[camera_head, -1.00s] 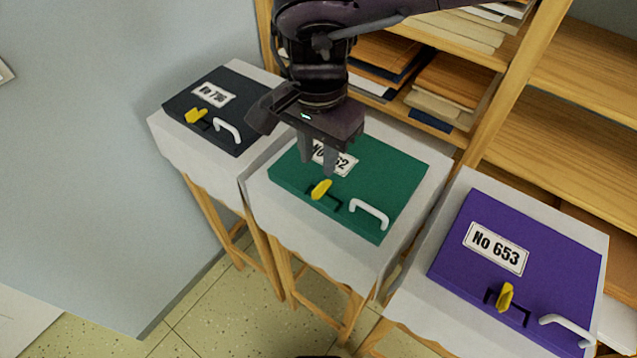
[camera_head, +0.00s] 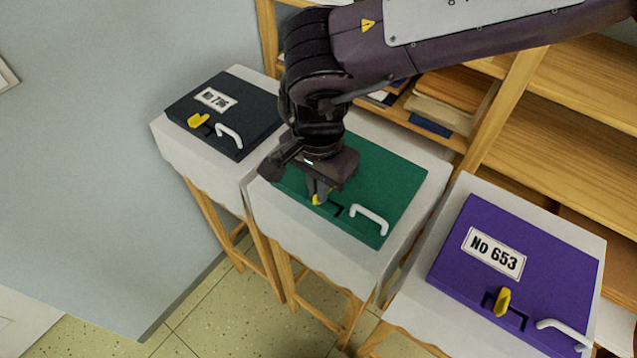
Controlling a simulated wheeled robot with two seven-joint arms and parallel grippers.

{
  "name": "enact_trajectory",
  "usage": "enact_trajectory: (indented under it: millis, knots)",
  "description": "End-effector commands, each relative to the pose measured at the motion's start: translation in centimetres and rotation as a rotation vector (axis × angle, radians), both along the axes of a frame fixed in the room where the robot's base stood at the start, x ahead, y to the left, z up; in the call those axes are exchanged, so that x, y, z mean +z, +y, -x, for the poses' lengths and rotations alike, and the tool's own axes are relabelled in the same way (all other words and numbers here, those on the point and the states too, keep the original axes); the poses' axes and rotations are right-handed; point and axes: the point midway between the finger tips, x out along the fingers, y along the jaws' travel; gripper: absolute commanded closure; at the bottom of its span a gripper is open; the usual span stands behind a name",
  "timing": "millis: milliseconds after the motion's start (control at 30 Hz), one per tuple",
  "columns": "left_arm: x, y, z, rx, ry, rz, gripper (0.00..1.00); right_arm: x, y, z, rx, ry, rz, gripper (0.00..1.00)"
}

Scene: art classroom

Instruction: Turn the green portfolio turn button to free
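The green portfolio (camera_head: 385,180) lies on the middle cloth-covered stand, with a white handle (camera_head: 370,218) at its near edge. Its yellow turn button (camera_head: 316,200) is mostly hidden by my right gripper (camera_head: 318,196), and only a small yellow bit shows. The gripper points down over the button with its fingers at it. The fingers look close together, but I cannot tell whether they grip the button or only stand around it. The portfolio's number label is hidden behind the gripper. My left gripper is not in view.
A black portfolio (camera_head: 255,105) lies on the left stand and a purple portfolio (camera_head: 455,255) on the right stand, each with a yellow button and white handle. A wooden shelf (camera_head: 560,120) with papers stands behind. A grey wall is at the left.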

Motion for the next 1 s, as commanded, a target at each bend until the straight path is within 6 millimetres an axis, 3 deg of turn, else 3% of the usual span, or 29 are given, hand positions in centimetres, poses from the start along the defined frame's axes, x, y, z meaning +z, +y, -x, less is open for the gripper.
enact_trajectory:
  millis: [467,1000]
  knots:
    - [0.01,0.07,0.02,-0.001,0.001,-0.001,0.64,0.01,0.02,0.01,-0.051,0.001,-0.001,1.0]
    - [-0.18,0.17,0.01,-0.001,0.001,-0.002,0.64,-0.02,0.06,-0.04,-0.481,0.002,-0.003,1.0]
